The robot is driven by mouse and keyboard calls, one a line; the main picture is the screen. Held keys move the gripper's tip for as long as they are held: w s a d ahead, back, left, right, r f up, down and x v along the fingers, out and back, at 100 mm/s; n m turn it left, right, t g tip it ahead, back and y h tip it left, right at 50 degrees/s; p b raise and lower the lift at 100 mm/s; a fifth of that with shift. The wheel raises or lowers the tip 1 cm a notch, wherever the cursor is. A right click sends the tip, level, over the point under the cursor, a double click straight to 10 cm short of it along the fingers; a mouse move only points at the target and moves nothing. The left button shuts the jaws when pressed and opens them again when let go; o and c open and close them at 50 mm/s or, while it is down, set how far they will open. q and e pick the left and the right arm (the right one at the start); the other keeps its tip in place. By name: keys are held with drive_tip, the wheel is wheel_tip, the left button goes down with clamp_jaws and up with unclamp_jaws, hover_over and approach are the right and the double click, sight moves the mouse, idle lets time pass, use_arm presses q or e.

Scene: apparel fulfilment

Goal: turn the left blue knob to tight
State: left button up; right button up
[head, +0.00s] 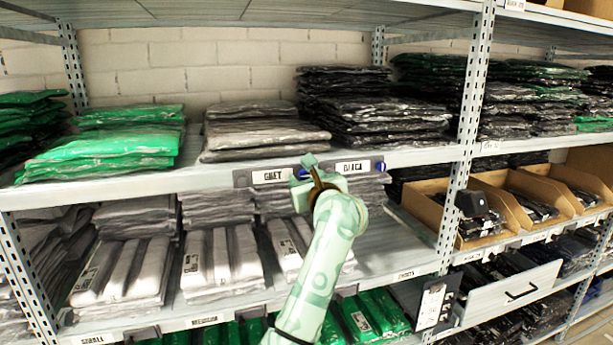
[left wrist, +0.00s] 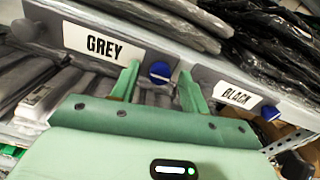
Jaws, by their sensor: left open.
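The left blue knob (left wrist: 160,72) sits at the right end of the GREY label holder (left wrist: 70,35) on the shelf edge. It has a pale mark across it; I cannot read its setting. In the head view the knob (head: 302,172) is partly hidden by my left gripper (head: 309,172). In the left wrist view my left gripper (left wrist: 159,78) is open, its green fingers appearing on either side of the knob; contact cannot be told. A second blue knob (left wrist: 270,113) is at the right end of the BLACK label holder (left wrist: 236,95). My right gripper is not in view.
Folded grey garments (head: 258,130) and black garments (head: 370,105) lie on the shelf above the labels. Pale grey bagged stacks (head: 220,255) fill the shelf below. A perforated upright (head: 464,140) and cardboard bins (head: 500,207) stand to the right.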

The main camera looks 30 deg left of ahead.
use_arm(q)
drive_tip(key=shift+s, duration=0.1)
drive_tip(key=shift+d, duration=0.1)
clamp_jaws()
drive_tip(key=shift+r, duration=0.1)
drive_tip(key=shift+r+m+p, duration=0.15)
drive_tip(key=shift+m+p, duration=0.75)
drive_tip(key=shift+p, duration=0.3)
drive_tip(key=m+p, duration=1.4)
drive_tip(key=p, duration=0.3)
drive_tip(key=shift+m+p, duration=1.1)
drive_tip(key=shift+m, duration=0.1)
